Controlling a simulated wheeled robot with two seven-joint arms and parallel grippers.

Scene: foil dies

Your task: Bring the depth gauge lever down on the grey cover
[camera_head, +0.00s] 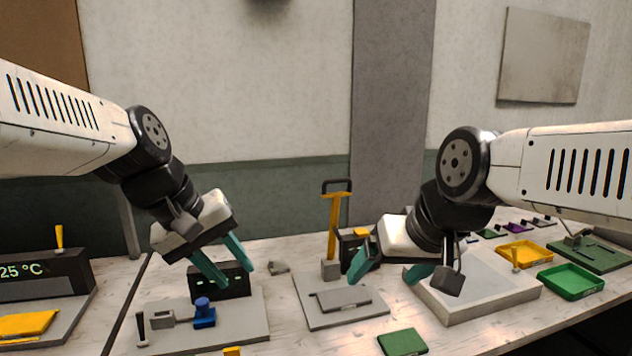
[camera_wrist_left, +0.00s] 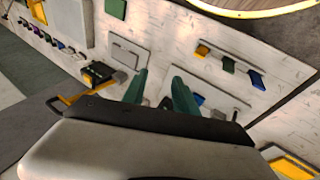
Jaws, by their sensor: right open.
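A yellow lever (camera_head: 333,225) with a black handle stands upright at the back of a light grey base plate (camera_head: 318,321). I take it to be the depth gauge lever. A flat grey cover (camera_head: 342,298) lies on that plate in front of it. In the left wrist view the yellow lever (camera_wrist_left: 88,93) shows at the left, partly hidden by my gripper. My left gripper (camera_head: 236,277) is open and empty, left of the lever, above a neighbouring station. My right gripper (camera_head: 383,279) is open and empty, right of the lever and beside the cover; no contact is visible.
A station with a blue knob (camera_head: 204,313) and a black box (camera_head: 220,280) stands left of the plate. A pale raised slab (camera_head: 480,306) stands right, with green (camera_head: 570,281) and yellow (camera_head: 524,254) trays beyond. A green block (camera_head: 402,342) lies in front. A temperature display stands far left.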

